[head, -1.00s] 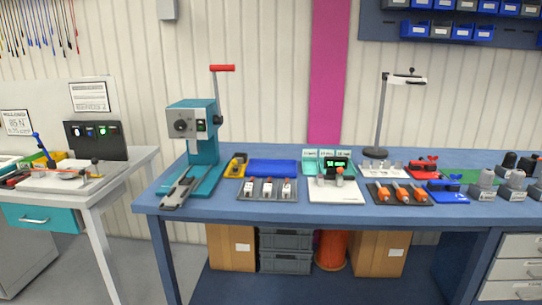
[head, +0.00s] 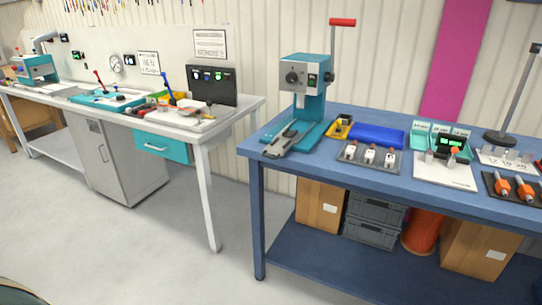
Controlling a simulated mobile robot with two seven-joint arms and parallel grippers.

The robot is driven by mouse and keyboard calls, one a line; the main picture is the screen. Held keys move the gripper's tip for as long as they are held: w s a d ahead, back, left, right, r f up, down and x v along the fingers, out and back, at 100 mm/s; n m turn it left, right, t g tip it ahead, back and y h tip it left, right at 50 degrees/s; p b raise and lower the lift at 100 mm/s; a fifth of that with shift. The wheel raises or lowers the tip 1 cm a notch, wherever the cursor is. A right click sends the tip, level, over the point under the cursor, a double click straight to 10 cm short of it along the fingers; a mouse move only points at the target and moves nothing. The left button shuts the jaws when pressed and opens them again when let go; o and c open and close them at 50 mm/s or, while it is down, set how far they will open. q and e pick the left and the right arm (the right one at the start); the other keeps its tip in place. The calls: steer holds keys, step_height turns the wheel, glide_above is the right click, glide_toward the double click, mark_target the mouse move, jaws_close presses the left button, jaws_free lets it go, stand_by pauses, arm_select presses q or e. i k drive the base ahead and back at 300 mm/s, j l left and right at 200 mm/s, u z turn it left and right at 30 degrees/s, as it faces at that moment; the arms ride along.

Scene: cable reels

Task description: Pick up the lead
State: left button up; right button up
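Several thin leads (head: 100,4) in dark, red and blue colours hang on the wall at the top left, mostly cut off by the picture's upper edge. I cannot tell which single lead is meant. A pale test fixture (head: 205,117) lies on the white bench in front of a dark panel with lit buttons (head: 211,86); whether a lead lies in it is too small to tell. Neither of my grippers is in view.
The white bench (head: 180,130) stands left and the blue bench (head: 350,185) right, with a floor gap between. A teal lever press (head: 305,85) stands on the blue bench, beside a three-slot tray (head: 350,162). Open grey floor (head: 110,240) lies in front.

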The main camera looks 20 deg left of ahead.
mark_target(350, 151)
steer(key=z, duration=0.3)
steer(key=i+j+z, duration=0.55)
steer(key=j+z, duration=0.25)
